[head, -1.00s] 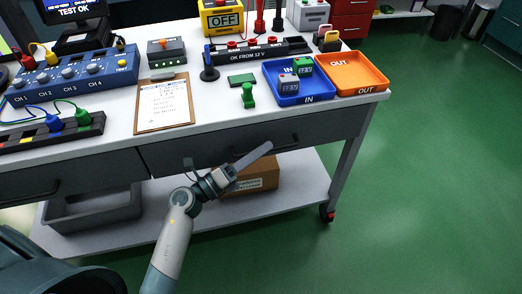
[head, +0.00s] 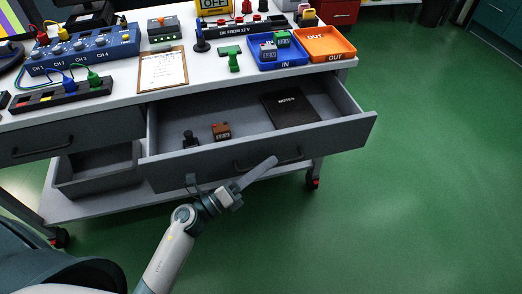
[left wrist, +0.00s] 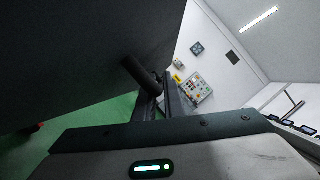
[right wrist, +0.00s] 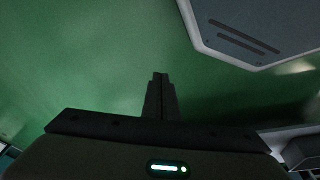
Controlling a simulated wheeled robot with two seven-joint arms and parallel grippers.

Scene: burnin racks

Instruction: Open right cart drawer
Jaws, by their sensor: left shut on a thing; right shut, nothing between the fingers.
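The right cart drawer (head: 330,134) is pulled out from under the white cart top in the head view. Inside lie a black notes book (head: 290,108), a small brown block with a display (head: 221,131) and a small black piece (head: 190,139). My left gripper (head: 268,163) is at the dark bar handle (head: 290,158) on the drawer front and is shut on it. In the left wrist view the handle (left wrist: 140,76) shows close to the fingers, beside the dark drawer front. My right gripper (right wrist: 160,82) is shut and empty over green floor in the right wrist view.
The left drawer (head: 50,142) is closed. A grey bin (head: 95,172) stands on the lower shelf. On the cart top are a clipboard (head: 163,70), a blue IN tray (head: 268,62) and an orange OUT tray (head: 322,46). The floor to the right is clear.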

